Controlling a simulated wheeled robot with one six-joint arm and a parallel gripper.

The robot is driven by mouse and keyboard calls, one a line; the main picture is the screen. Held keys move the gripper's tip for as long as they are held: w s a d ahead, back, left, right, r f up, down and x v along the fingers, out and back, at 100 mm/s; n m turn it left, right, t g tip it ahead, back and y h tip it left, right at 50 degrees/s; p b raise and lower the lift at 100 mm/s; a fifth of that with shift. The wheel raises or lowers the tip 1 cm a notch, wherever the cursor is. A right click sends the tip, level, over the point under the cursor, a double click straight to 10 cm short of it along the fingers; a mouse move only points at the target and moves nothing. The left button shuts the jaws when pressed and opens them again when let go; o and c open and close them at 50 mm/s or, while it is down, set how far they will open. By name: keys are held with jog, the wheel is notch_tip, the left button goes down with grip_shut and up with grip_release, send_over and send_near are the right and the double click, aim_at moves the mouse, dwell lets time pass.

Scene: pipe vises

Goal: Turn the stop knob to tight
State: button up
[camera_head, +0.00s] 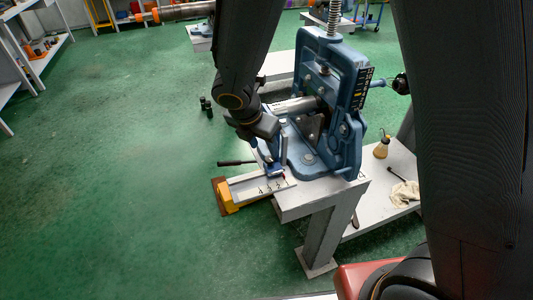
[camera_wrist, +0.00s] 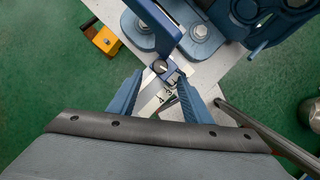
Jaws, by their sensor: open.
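The stop knob (camera_wrist: 160,67) is a small dark round knob with a light mark, on a blue stop block. The block sits on a pale numbered scale rail (camera_wrist: 152,100). In the head view the blue stop block (camera_head: 273,169) is at the vise's front edge, above the rail (camera_head: 255,187); the knob itself is too small to make out there. My gripper (camera_wrist: 160,80) is open, its two blue fingers on either side of the block, with the knob just beyond the tips. Contact cannot be told. In the head view my gripper (camera_head: 270,150) points down at the block.
The blue pipe vise (camera_head: 345,100) stands on a grey bench (camera_head: 320,200), close behind my gripper, with a pipe (camera_head: 297,106) in it. A black-gripped lever (camera_head: 237,162) sticks out left. A yellow part (camera_head: 222,195) is at the rail's end.

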aim_at(269, 159)
jog(key=x, duration=0.7)
jog(key=shift+d+f+b, duration=0.1)
jog(key=shift+b, duration=0.25)
